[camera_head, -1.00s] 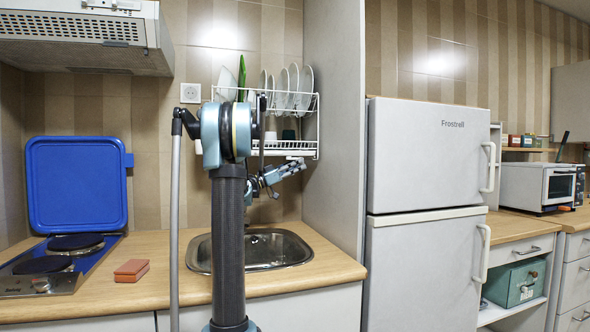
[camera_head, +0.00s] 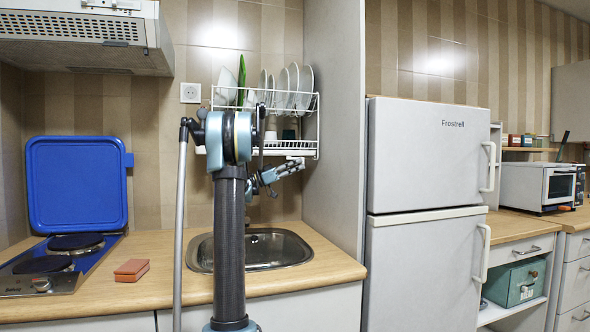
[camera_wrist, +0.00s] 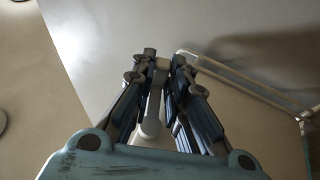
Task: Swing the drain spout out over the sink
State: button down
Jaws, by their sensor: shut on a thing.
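My gripper (camera_head: 294,166) is at the lower right front of the dish rack (camera_head: 310,103), above the sink (camera_head: 280,249). In the wrist view my gripper (camera_wrist: 160,66) is shut on a slim pale-grey piece with a rounded end, which I take for the drain spout (camera_wrist: 151,126). The spout lies between the two fingers, its rounded end towards the palm. In the head view the spout cannot be made out at the gripper. My arm hides part of the rack and of the sink's left side.
A tall pale side panel (camera_head: 334,120) stands close to the right of my gripper, with the fridge (camera_head: 425,160) beyond. Plates (camera_head: 293,85) stand in the rack. A hob (camera_head: 60,268) with its blue lid raised and an orange sponge (camera_head: 131,270) are on the left.

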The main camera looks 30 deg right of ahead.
jog(key=shift+s+a+m+g+y, duration=0.1)
jog(key=shift+m+g+y, duration=0.5)
jog(key=shift+g, duration=0.4)
jog(key=c, duration=1.6)
grip_release()
jog(key=shift+o, duration=0.2)
